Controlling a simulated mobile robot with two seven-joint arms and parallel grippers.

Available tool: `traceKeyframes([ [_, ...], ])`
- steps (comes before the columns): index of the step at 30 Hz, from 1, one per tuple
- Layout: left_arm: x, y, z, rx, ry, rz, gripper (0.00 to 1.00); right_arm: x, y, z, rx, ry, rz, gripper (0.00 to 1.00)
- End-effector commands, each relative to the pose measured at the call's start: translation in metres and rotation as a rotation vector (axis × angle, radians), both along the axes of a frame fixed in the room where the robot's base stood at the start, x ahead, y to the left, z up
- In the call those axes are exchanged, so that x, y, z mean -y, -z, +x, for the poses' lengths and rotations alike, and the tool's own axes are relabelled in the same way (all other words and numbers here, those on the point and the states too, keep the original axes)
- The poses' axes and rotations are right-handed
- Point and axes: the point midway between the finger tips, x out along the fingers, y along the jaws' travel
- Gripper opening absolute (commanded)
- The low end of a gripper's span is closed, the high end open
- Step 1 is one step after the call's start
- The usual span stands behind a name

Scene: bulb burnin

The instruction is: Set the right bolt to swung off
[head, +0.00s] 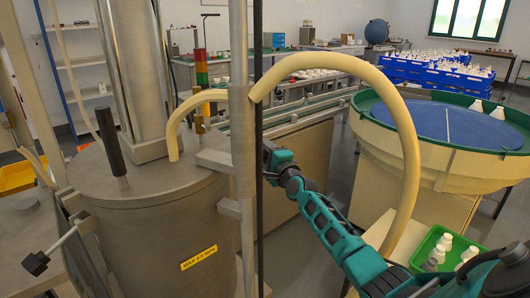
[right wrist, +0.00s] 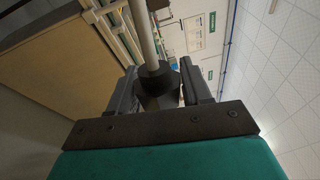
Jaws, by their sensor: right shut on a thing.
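A metal tank (head: 160,245) with a flat lid (head: 140,188) stands at left in the head view. My right gripper (head: 268,152) is to the right of the tank, beyond a grey post. In the right wrist view, my right gripper (right wrist: 158,82) is shut on the black knob of the right bolt (right wrist: 155,78), whose grey rod (right wrist: 147,36) runs away from the jaws. In the head view this bolt is mostly hidden by the post, so its angle is hard to tell. Another bolt with a black knob (head: 36,262) leans outward at the tank's left side. My left gripper is not in view.
The grey post (head: 241,100) and a thin black rod (head: 258,130) stand close before my right gripper. A cream hose (head: 405,130) arches over my right arm. A round blue-topped feeder (head: 445,125) and a green crate (head: 430,250) with white bottles stand at right.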

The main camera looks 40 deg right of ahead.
Motion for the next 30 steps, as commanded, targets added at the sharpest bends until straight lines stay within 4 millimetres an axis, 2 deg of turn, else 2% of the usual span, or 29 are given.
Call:
traceKeyframes([
  [1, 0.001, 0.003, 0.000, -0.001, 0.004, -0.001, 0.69, -0.001, 0.006, 0.000, 0.004, 0.000, 0.028, 0.00],
  [9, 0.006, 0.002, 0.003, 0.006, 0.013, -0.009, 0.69, -0.003, 0.015, 0.001, 0.022, -0.001, 0.133, 0.00],
  [26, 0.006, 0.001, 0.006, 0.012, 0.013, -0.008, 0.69, -0.004, 0.018, 0.001, 0.026, -0.002, 0.169, 0.00],
  [27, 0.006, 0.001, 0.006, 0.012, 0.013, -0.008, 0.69, -0.004, 0.018, 0.001, 0.026, -0.002, 0.169, 0.49],
  [30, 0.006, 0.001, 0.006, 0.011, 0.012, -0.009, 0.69, -0.004, 0.018, 0.001, 0.025, -0.002, 0.168, 0.59],
])
